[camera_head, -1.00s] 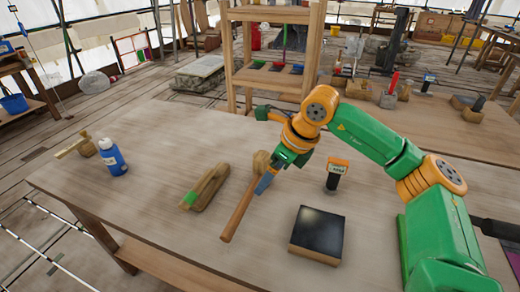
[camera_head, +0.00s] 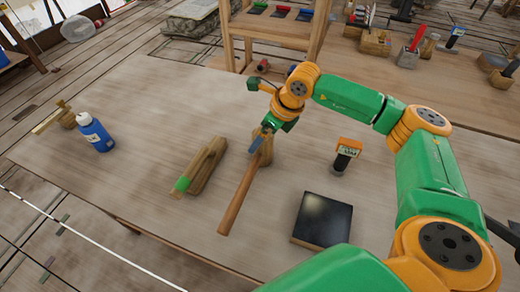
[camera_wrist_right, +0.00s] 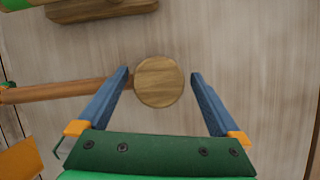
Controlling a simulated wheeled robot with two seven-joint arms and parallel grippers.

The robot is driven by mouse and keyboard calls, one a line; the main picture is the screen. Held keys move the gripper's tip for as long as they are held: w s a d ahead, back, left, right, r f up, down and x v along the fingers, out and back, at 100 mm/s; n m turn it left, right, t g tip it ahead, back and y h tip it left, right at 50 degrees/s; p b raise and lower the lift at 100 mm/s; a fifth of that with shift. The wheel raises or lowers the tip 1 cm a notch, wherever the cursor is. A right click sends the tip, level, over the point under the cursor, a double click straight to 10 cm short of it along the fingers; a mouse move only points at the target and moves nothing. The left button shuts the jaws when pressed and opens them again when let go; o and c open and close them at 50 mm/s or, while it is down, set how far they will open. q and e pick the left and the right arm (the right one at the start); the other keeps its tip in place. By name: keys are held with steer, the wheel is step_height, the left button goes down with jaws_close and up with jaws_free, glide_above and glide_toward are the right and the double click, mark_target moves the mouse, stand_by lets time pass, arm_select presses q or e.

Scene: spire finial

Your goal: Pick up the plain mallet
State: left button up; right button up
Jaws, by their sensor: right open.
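A plain wooden mallet lies on the workbench. Its brown handle (camera_head: 240,195) points toward the front and its rounded head (camera_head: 264,153) is at the far end, partly covered by my right gripper (camera_head: 262,138). In the right wrist view the round mallet head (camera_wrist_right: 160,82) sits between the two blue fingers of the right gripper (camera_wrist_right: 161,76), with a gap on both sides. The handle (camera_wrist_right: 65,91) runs off to the left, passing behind the left-hand finger. The gripper is open. My left gripper is out of view.
A wooden block-like tool with a green end (camera_head: 203,168) lies left of the mallet. A black-topped square block (camera_head: 322,220) and an orange-topped tool (camera_head: 346,155) are to the right.

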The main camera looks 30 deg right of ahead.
steer(key=shift+s+r, duration=0.1)
steer(key=shift+s, duration=0.1)
steer(key=c, duration=1.5)
steer(key=shift+w, duration=0.15)
steer(key=shift+c, duration=0.2)
